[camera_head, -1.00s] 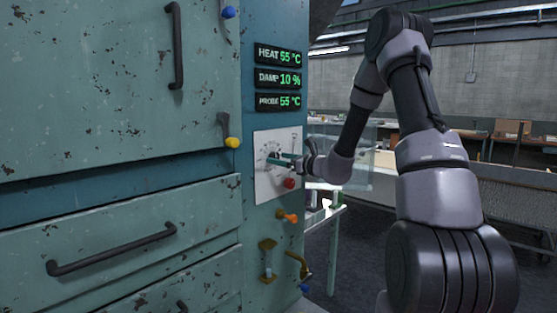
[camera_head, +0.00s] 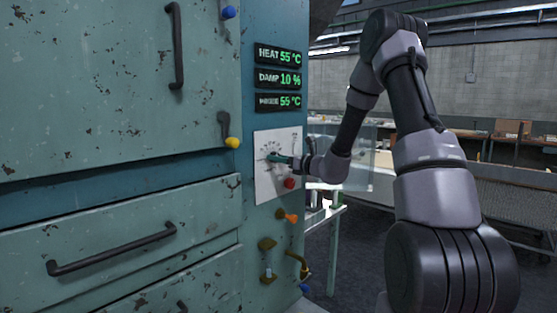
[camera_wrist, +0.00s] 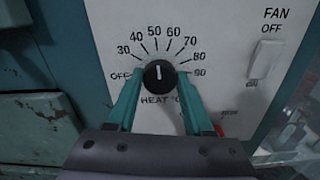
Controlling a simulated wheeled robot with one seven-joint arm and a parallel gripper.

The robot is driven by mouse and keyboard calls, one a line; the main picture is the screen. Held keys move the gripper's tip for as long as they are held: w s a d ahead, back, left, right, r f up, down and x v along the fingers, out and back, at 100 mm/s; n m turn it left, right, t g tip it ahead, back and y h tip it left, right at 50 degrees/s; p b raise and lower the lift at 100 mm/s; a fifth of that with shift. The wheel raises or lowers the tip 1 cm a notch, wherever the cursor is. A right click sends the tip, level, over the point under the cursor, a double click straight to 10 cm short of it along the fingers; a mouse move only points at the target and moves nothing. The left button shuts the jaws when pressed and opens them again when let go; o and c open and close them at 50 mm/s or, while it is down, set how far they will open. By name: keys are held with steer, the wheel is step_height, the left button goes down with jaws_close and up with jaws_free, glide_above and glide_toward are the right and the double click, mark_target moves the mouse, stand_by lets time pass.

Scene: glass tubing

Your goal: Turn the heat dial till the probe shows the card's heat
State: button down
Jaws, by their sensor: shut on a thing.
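The black heat dial (camera_wrist: 160,77) sits on a white panel with marks from OFF through 30 to 90. Its white pointer stands nearly straight up, between 50 and 60. My gripper (camera_wrist: 160,84) has its teal fingers on either side of the dial, shut on it. In the head view my gripper (camera_head: 280,158) is at the white panel (camera_head: 265,186) and hides part of the dial. The heat display (camera_head: 279,55) reads 55 °C and the probe display (camera_head: 278,101) reads 55 °C. I see no card.
The damp display (camera_head: 279,78) reads 10 %. A fan switch (camera_wrist: 265,58) is right of the dial. A red knob (camera_head: 289,183) sits just below my gripper, with an orange knob (camera_head: 290,217) lower. A drawer handle (camera_head: 112,250) juts out at left.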

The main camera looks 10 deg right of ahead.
steer(key=shift+m, duration=1.3)
steer(key=shift+c, duration=1.4)
jaws_free()
steer(key=v, duration=1.1)
